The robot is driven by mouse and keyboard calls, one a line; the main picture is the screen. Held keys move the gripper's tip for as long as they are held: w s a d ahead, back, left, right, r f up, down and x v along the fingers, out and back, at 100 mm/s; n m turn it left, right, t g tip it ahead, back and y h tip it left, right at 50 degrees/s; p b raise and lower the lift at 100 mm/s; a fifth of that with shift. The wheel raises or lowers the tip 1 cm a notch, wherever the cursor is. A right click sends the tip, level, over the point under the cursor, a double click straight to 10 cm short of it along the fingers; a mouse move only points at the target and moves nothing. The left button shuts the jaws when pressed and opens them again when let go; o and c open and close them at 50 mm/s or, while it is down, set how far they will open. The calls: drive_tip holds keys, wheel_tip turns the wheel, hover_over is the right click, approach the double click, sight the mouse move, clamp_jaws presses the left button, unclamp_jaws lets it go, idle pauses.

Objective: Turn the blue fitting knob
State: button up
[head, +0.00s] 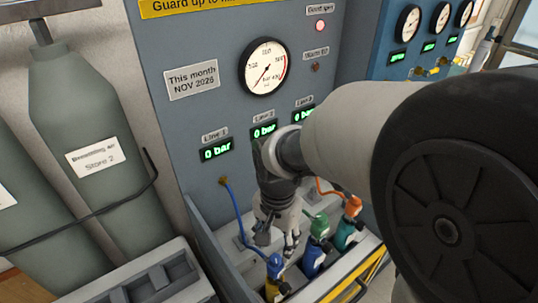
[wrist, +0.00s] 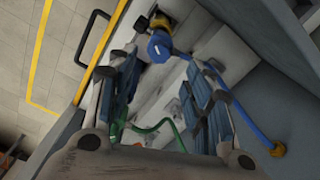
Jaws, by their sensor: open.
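The blue fitting knob (head: 275,265) sits on top of a small bottle with a yellow band, at the left end of a row of three in the head view. A blue hose runs from it to the panel. In the wrist view the blue knob (wrist: 160,47) lies beyond the fingertips, in the gap between them. My gripper (head: 290,244) is open and empty, pointing down just behind and right of the blue knob. In the wrist view my gripper (wrist: 160,72) shows its two fingers spread apart. I see no contact with the knob.
Bottles with a green fitting (head: 320,228) and an orange fitting (head: 353,206) stand close on the right. The grey panel (head: 210,115) rises behind, with displays reading 0 bar. The tray's yellow-striped front edge (head: 372,268) bounds the space. Large cylinders (head: 85,120) stand left.

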sight(276, 258)
wheel_tip(276, 258, down, 7)
drive_tip(key=shift+b, duration=0.95)
drive_tip(key=shift+c, duration=0.4)
drive_tip(key=c, duration=1)
drive_tip(key=n+p, duration=0.1)
drive_tip(key=n, duration=0.2)
drive_tip(key=shift+n, duration=0.4)
drive_tip(key=shift+n+p, duration=0.8)
drive_tip(key=shift+n, duration=1.4)
